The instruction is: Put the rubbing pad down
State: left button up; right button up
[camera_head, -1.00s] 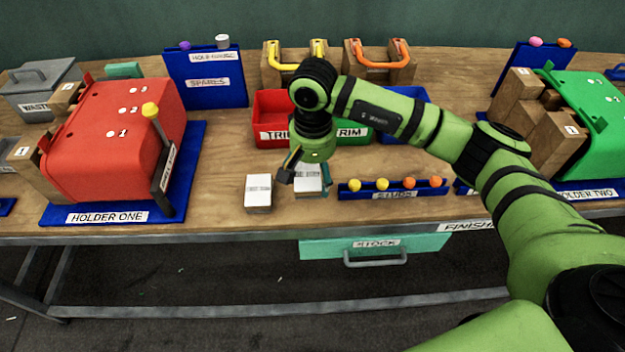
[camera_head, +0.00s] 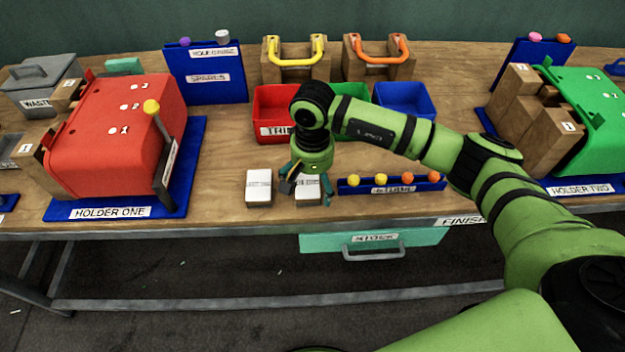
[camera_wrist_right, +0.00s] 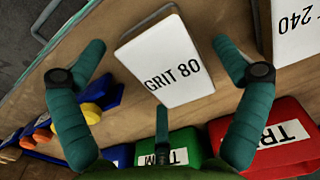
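The rubbing pad, a white block marked GRIT 80 (camera_wrist_right: 172,65), appears to rest on the wooden bench top. In the head view the pad (camera_head: 309,190) shows partly behind the fingers. My right gripper (camera_head: 307,186) is over it, pointing down. In the right wrist view the gripper (camera_wrist_right: 160,52) has its green fingers spread on both sides of the pad, with visible gaps. A second white pad, marked 240 (camera_wrist_right: 292,30), lies beside it, to the left in the head view (camera_head: 258,187). My left gripper is out of view.
A blue stud rack (camera_head: 392,189) stands close right of the pad. Red (camera_head: 280,102) and blue (camera_head: 408,102) bins are behind. Holder one (camera_head: 120,135) with its red cover is at left, holder two's green cover (camera_head: 592,100) at right. The bench's front edge is near.

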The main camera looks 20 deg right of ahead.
aim_at(313, 182)
jog(key=shift+r, duration=0.45)
notch_tip(313, 182, up, 11)
jog(key=b, duration=0.3)
jog(key=shift+r, duration=0.2)
